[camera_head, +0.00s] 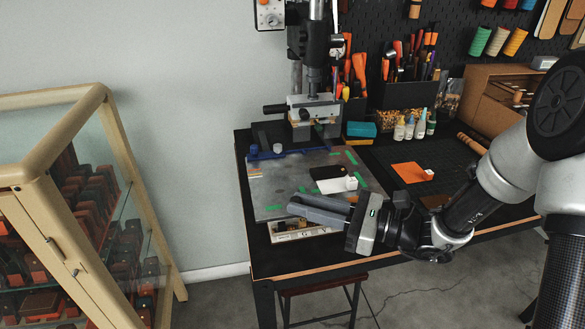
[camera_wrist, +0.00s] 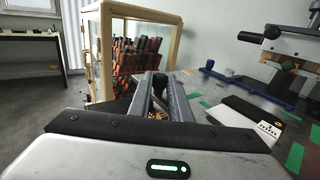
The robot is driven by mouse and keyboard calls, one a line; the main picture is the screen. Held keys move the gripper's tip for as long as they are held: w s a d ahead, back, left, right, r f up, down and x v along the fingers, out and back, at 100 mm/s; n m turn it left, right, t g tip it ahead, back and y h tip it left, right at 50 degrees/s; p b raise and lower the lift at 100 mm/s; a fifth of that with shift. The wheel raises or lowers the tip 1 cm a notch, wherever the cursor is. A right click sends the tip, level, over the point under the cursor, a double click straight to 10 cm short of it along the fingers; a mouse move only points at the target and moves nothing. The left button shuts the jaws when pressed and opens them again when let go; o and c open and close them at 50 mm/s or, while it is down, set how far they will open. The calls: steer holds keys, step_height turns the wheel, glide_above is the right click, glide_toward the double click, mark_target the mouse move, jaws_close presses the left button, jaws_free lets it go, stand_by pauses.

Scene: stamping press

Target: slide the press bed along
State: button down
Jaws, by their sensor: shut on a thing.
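The press bed (camera_head: 275,187) is a flat grey plate marked with strips of green tape. It lies under and in front of the stamping press (camera_head: 312,105) on the bench, and part of it shows at the right of the wrist view (camera_wrist: 210,91). My gripper (camera_head: 300,203) reaches in from the right at the bed's front edge. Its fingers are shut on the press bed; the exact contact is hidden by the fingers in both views. A dark piece (camera_head: 331,173) with a small white block lies on the bed beyond the fingers.
A blue rail (camera_head: 292,152) crosses the bed's back. An orange sheet (camera_head: 408,172), small bottles (camera_head: 410,129) and a tool holder (camera_head: 404,95) occupy the bench right and behind. A wood-framed glass cabinet (camera_head: 108,150) stands left, with open floor between it and the bench.

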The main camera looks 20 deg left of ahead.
mark_target(291, 170)
steer(key=shift+w+a, duration=1.35)
steer(key=shift+w, duration=0.9)
steer(key=shift+w+a, duration=1.3)
steer(key=shift+w, duration=0.9)
steer(key=shift+w+a, duration=1.35)
steer(key=shift+w, duration=0.9)
steer(key=c, duration=1.6)
jaws_free()
steer(key=shift+o, duration=0.2)
